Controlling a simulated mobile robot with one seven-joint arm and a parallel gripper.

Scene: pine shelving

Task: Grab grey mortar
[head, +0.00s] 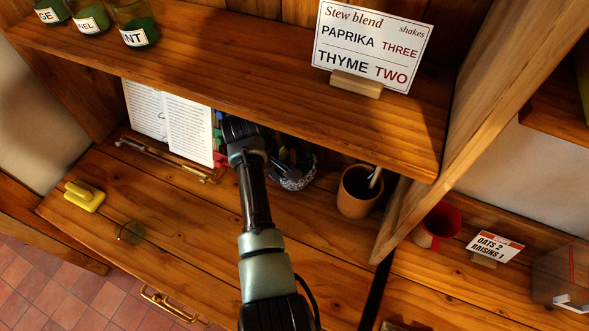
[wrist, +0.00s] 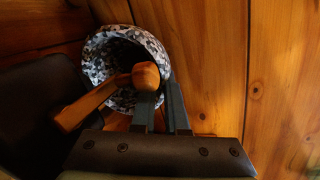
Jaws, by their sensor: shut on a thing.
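The grey mortar is a speckled grey-and-white bowl (wrist: 103,52); in the head view it (head: 298,181) sits beneath the upper shelf, partly hidden by my gripper (head: 282,168). In the wrist view my gripper (wrist: 160,95) has its two narrow fingers close together at the mortar's right rim, shut on its wall. A wooden pestle (wrist: 92,102) with a rounded end rests in the mortar and sticks out over the rim to the lower left. I cannot tell whether the mortar is off the board.
The upper shelf (head: 240,50) hangs low over my arm. An open book (head: 170,120) stands left of the mortar, and a brown pot (head: 359,191) stands to its right. A yellow block-like thing (head: 84,196) and a small glass (head: 130,233) are at the front left.

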